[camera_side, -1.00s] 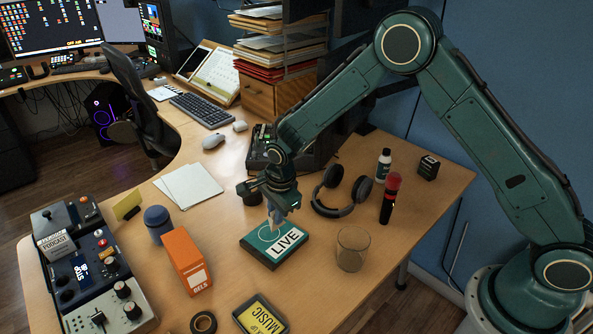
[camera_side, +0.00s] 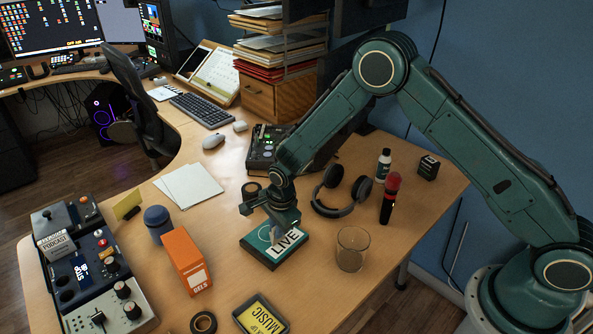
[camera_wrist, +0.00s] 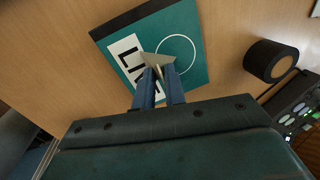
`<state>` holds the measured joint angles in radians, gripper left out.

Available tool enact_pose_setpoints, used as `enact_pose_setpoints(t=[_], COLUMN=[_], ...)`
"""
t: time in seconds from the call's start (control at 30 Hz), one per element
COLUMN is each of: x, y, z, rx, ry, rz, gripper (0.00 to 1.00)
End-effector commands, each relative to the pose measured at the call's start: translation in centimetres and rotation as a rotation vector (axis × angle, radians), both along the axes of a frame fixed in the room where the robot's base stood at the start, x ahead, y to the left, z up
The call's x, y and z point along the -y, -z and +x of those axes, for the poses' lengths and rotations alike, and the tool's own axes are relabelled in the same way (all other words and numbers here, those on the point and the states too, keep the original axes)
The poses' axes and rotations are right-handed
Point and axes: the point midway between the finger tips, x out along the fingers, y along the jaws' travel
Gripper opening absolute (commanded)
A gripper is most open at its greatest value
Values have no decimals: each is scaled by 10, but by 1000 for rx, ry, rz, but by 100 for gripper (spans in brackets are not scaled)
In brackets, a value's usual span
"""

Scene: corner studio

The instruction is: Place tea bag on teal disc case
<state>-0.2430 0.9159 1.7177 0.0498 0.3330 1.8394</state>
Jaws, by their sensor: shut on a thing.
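The teal disc case (camera_side: 262,252) lies flat on the desk, with a white "LIVE" label and a white circle outline on top. It also shows in the wrist view (camera_wrist: 188,30). My gripper (camera_side: 276,233) is low over the case, pointing down. In the wrist view my gripper (camera_wrist: 158,76) is shut on a small pale tea bag (camera_wrist: 153,61) held between the blue fingertips. The tea bag appears over the case, between the label and the circle. I cannot tell whether it touches the case. In the side view the gripper mostly hides the tea bag.
An orange box (camera_side: 187,259) and a blue canister (camera_side: 158,223) stand left of the case. A clear glass (camera_side: 352,249) stands close on its right. Headphones (camera_side: 339,191) and a red-topped microphone (camera_side: 390,197) are behind right. A yellow "MUSIC" case (camera_side: 260,315) lies in front.

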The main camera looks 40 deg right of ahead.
Motion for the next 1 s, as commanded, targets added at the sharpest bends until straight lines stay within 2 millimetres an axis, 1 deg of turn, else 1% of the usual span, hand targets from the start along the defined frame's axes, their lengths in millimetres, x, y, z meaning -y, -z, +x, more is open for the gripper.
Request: enact_pose_setpoints(t=[0.03, 0.07, 0.1, 0.2, 0.5, 0.67, 0.87, 1.0], x=[0, 0, 0, 0, 0, 0, 0, 0], y=[1, 1, 1, 0, 0, -5, -20, -38], z=[0, 0, 0, 0, 0, 0, -3, -6], rx=[0, 0, 0, 0, 0, 1, 1, 3], ry=[0, 0, 0, 0, 0, 0, 0, 0], rz=[0, 0, 0, 0, 0, 0, 0, 1], gripper=[0, 14, 22, 39, 39, 39, 39, 39])
